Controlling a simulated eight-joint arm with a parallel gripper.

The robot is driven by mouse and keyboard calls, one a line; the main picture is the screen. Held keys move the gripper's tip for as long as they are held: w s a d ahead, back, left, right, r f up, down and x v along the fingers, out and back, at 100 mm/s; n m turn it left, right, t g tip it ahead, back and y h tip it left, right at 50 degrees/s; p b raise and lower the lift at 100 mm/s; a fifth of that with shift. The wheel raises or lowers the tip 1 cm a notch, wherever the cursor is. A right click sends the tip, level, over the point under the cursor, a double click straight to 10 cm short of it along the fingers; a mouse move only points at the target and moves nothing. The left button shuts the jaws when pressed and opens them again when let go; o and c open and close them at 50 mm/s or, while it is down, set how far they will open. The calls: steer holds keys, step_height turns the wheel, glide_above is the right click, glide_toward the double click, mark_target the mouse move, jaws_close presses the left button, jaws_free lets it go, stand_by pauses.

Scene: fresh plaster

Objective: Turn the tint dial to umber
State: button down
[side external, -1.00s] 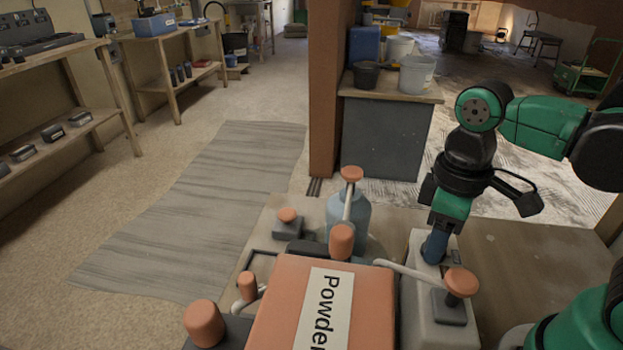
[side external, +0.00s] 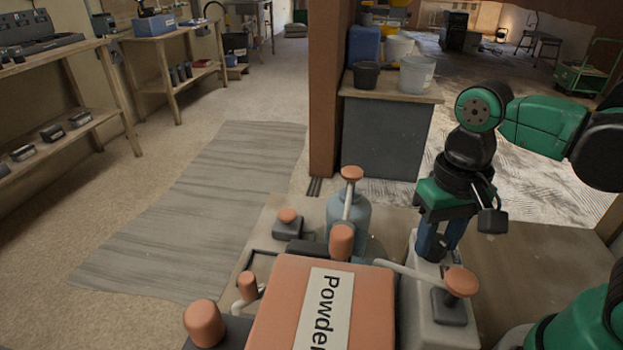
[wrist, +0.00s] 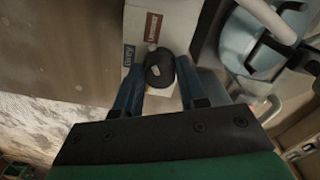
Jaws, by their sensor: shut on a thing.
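The black tint dial (wrist: 159,65) sits on the top of a pale box (side external: 440,318), with a small whitish mark on its face. My gripper (side external: 435,248) points down over the box with its two blue fingers shut on the dial, one on each side. The wrist view shows my gripper (wrist: 160,75) around the dial. A red-brown label (wrist: 152,27) lies beyond the dial and a blue label (wrist: 128,56) lies to its left. Their lettering is too small to read surely. I cannot tell exactly which label the dial's mark points to.
An orange box marked "Powder" (side external: 285,300) stands left of the pale box. A blue-grey bottle (side external: 361,222) with an orange-topped pump is behind it. The tabletop at right (side external: 530,275) is clear.

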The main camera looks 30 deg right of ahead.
mark_target(437, 239)
steer(key=shift+m, duration=0.4)
steer(key=shift+c, duration=2.4)
jaws_free()
steer(key=shift+r, duration=2.8)
steer(key=w+d+f+n+t, duration=0.3)
steer(key=w+n+t, duration=0.2)
steer(key=w+t, duration=0.2)
steer(key=shift+f, duration=0.3)
